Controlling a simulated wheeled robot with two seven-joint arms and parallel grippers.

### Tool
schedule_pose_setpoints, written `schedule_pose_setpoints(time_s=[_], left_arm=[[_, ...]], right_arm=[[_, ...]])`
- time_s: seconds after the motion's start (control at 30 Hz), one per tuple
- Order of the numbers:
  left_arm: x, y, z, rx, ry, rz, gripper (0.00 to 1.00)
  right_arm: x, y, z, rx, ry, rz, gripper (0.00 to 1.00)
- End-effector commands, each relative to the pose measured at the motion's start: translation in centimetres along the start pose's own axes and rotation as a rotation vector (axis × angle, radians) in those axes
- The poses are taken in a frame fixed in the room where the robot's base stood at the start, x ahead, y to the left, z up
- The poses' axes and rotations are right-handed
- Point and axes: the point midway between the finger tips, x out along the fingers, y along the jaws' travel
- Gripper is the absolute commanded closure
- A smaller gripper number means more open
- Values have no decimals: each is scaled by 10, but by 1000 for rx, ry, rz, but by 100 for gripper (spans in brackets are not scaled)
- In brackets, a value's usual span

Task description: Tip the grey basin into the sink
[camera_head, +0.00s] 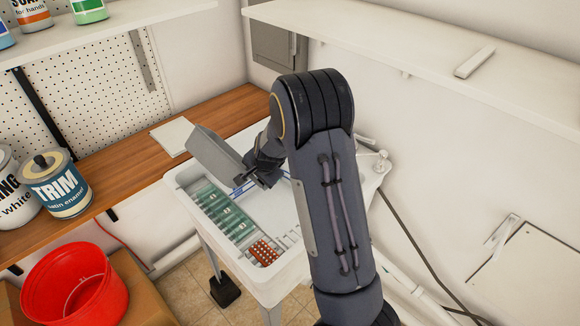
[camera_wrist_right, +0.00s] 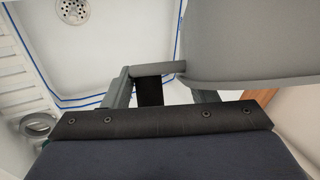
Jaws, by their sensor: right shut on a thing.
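The grey basin (camera_head: 213,150) is tilted steeply above the far left side of the white sink (camera_head: 260,283). My right gripper (camera_head: 262,178) is at its right end, partly hidden by my wrist. In the right wrist view the gripper (camera_wrist_right: 155,80) is shut on a short grey grip at the basin's edge. The basin (camera_wrist_right: 250,45) fills the upper right there, and its inside is not visible. Below it lies the sink floor (camera_wrist_right: 110,45) with a blue line around it and a round drain (camera_wrist_right: 72,10). My left gripper is not in view.
Green items (camera_head: 222,210) and a red dotted block (camera_head: 263,252) lie along the sink's near left side. A wooden counter (camera_head: 130,160) runs behind, with paint cans (camera_head: 56,185) at left. A red bucket (camera_head: 75,285) stands front left. A shelf (camera_head: 430,65) overhangs the right.

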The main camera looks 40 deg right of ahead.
Motion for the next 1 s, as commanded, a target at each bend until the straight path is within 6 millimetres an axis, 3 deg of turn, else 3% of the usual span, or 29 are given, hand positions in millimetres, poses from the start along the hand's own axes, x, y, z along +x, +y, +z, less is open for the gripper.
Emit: schedule_pose_setpoints(time_s=[0.47, 0.67, 1.0], left_arm=[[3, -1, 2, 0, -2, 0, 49], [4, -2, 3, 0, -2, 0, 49], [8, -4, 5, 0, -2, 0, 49]], right_arm=[[-14, -6, -7, -166, 287, 76, 95], [-31, -16, -4, -232, 413, 107, 95], [-37, -19, 0, -336, 615, 164, 95]])
